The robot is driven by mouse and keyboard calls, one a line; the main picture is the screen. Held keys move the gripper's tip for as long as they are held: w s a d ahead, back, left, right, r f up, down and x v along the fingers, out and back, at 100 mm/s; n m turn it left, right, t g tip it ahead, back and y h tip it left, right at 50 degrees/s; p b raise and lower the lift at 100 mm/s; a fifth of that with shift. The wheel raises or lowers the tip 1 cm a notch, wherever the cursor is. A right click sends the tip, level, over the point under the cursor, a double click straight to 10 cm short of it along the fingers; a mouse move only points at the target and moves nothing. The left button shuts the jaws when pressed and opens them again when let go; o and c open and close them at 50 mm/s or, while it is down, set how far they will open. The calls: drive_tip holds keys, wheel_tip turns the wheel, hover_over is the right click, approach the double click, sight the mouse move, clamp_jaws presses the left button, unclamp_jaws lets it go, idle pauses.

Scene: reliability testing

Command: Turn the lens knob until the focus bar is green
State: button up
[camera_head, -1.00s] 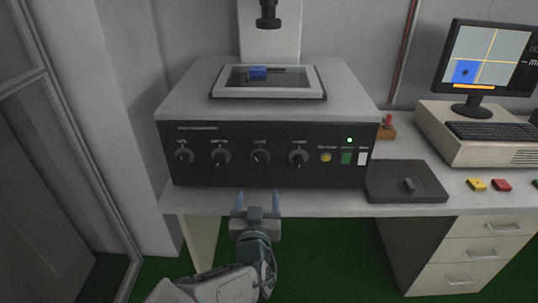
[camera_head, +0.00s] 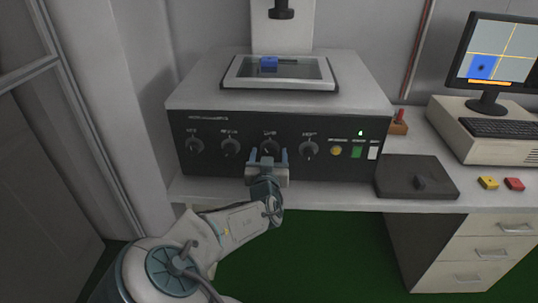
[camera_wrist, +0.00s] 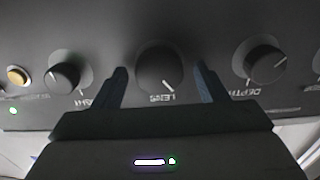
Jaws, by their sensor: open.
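The lens knob (camera_head: 270,147) is the third dark knob from the left on the machine's black front panel. In the wrist view the knob (camera_wrist: 160,62) sits between my two fingers, its label upside down and its white pointer mark toward the lower right. My gripper (camera_head: 269,156) is open in front of it, and it also shows in the wrist view (camera_wrist: 161,76). A gap shows on both sides of the knob; I cannot tell how deep the fingers reach. The focus bar (camera_head: 490,82) at the bottom of the monitor is orange.
Neighbouring knobs flank the lens knob, including the depth knob (camera_wrist: 265,62) and the light knob (camera_wrist: 67,72). Yellow (camera_head: 336,151), green (camera_head: 357,152) and white buttons lie farther right. A dark pad (camera_head: 405,180) and coloured blocks (camera_head: 488,183) lie on the table.

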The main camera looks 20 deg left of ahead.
drive_tip(key=shift+w, duration=0.25)
drive_tip(key=shift+a, duration=0.1)
drive_tip(key=c, duration=1)
drive_tip(key=shift+n, duration=0.3)
drive_tip(key=n, duration=0.2)
drive_tip(key=shift+n+p, duration=0.35)
drive_tip(key=shift+n, duration=0.05)
drive_tip(key=shift+n+p, duration=0.4)
drive_tip(key=shift+n, duration=1.6)
